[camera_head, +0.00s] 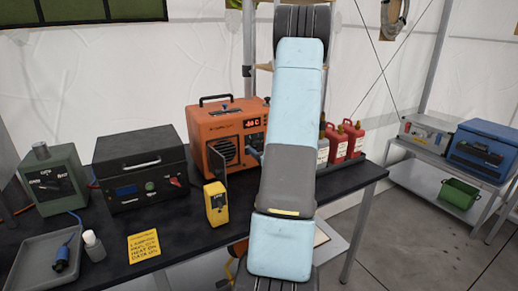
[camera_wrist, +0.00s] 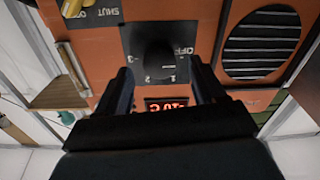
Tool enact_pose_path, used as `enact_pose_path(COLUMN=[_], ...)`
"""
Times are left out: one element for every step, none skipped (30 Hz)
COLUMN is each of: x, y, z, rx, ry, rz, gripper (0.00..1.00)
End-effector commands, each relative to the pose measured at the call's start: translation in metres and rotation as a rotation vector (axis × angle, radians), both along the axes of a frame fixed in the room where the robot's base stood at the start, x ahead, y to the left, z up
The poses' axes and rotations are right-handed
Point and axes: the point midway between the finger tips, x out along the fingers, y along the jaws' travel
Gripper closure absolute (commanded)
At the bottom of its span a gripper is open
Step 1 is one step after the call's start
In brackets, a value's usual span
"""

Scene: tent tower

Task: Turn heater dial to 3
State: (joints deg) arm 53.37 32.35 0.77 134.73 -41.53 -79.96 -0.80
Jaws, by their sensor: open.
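The orange heater (camera_head: 230,135) stands on the black table, with a red lit display (camera_head: 252,123) on its front. In the wrist view the heater front (camera_wrist: 205,25) appears upside down. Its black round dial (camera_wrist: 156,55) sits on a dark plate marked OFF, 1 and 3; the pointer is too dark to read. My gripper (camera_wrist: 159,68) is open, its two fingers on either side of the dial's near part; contact cannot be told. The red display (camera_wrist: 166,105) shows between the fingers. In the head view my arm hides the gripper and dial.
A yellow handle (camera_wrist: 73,8) by a SHUT/OFF plate and a round grille (camera_wrist: 260,42) flank the dial. A yellow device (camera_head: 217,203) stands before the heater. Red canisters (camera_head: 345,140) stand right of my arm. A black case (camera_head: 140,165) is left.

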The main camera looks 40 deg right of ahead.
Motion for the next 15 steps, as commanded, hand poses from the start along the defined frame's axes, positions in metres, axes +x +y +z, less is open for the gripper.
enact_pose_path(x=[0.005, 0.008, 0.010, 0.012, 0.013, 0.015, 0.015, 0.016, 0.016, 0.016, 0.016, 0.016, 0.016, 0.016, 0.016], y=[-0.001, -0.001, -0.002, -0.003, -0.003, -0.003, -0.003, -0.004, -0.004, -0.004, -0.004, -0.004, -0.004, -0.004, -0.004], z=[0.000, 0.000, 0.000, 0.000, 0.000, 0.000, 0.000, 0.000, 0.000, 0.000, 0.000, 0.000, 0.000, 0.000, 0.000], rx=[0.000, 0.000, 0.000, 0.000, 0.000, 0.000, 0.001, 0.001, 0.001, 0.001, 0.001, 0.001, 0.001, 0.001, 0.001], ry=[-0.001, -0.001, -0.001, -0.001, -0.001, 0.000, 0.000, 0.000, 0.000, 0.000, 0.000, 0.000, 0.000, 0.000, 0.000], rz=[0.001, 0.001, 0.000, 0.000, -0.001, -0.001, -0.001, -0.001, -0.001, -0.001, -0.001, -0.001, -0.001, -0.001, -0.001], gripper=[0.31, 0.31, 0.31, 0.31, 0.31, 0.31, 0.31, 0.31, 0.31, 0.31, 0.31, 0.31, 0.31, 0.31, 0.31])
